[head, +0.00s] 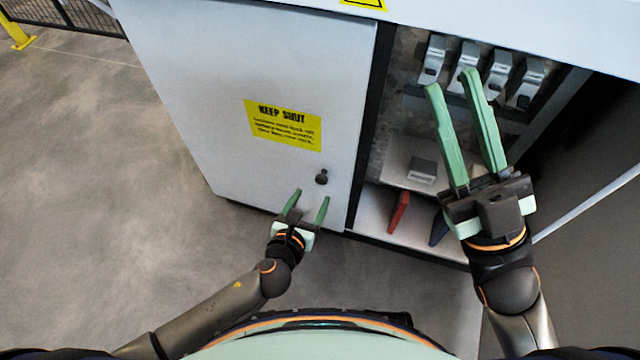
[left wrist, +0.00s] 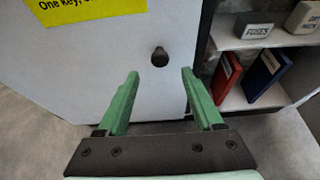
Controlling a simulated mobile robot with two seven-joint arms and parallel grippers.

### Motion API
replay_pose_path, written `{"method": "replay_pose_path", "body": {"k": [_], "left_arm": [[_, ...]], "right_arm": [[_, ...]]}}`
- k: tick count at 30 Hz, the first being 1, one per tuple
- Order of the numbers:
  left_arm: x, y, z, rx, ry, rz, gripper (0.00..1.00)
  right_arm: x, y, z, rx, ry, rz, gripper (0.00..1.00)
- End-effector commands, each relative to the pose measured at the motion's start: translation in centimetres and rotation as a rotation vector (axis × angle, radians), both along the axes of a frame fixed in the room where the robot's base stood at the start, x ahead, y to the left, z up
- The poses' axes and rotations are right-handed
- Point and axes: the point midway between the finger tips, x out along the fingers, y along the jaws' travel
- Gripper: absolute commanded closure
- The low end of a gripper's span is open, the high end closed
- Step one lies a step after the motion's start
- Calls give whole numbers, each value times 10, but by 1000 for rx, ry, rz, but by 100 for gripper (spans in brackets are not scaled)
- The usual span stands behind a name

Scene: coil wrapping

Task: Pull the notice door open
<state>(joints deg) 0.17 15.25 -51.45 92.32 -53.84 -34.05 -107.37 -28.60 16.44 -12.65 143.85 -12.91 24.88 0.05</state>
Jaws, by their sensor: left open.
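The notice door (head: 200,90) is a pale grey cabinet door with a yellow "KEEP SHUT" notice (head: 283,125). It looks closed over the left part of the cabinet. A small dark knob (head: 321,177) sticks out near its lower right; it also shows in the left wrist view (left wrist: 159,57). My left gripper (head: 311,197) is open and empty just below the knob, its fingers pointing at the door; in the left wrist view the knob lies between and beyond the fingertips, apart from them. My right gripper (head: 450,82) is open and empty in front of the cabinet's open right part.
The open right part holds several grey switch units (head: 470,60), a grey box marked "FUSES" (left wrist: 254,25), a red binder (head: 399,212) and a blue binder (left wrist: 264,75). A dark panel stands at the far right. The floor (head: 80,150) left of the cabinet is clear.

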Motion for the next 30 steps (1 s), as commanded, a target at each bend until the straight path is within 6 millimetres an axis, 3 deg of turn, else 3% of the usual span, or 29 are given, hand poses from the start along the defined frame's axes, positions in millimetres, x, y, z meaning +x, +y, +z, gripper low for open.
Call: {"method": "replay_pose_path", "body": {"k": [3, 9, 15, 23, 30], "left_arm": [[24, -8, -13, -2, -4, 0, 32], [52, -17, -25, -4, -2, 0, 32], [65, -21, -29, -3, 1, 0, 32], [66, -22, -28, -3, 1, 0, 32], [66, -21, -29, -4, 1, 1, 56]], "right_arm": [[1, 1, -16, 8, 10, 12, 72], [1, 2, -30, 21, 24, 28, 72], [1, 3, -35, 29, 32, 37, 72], [2, 3, -35, 32, 35, 39, 72], [2, 3, -35, 28, 35, 39, 72]]}}
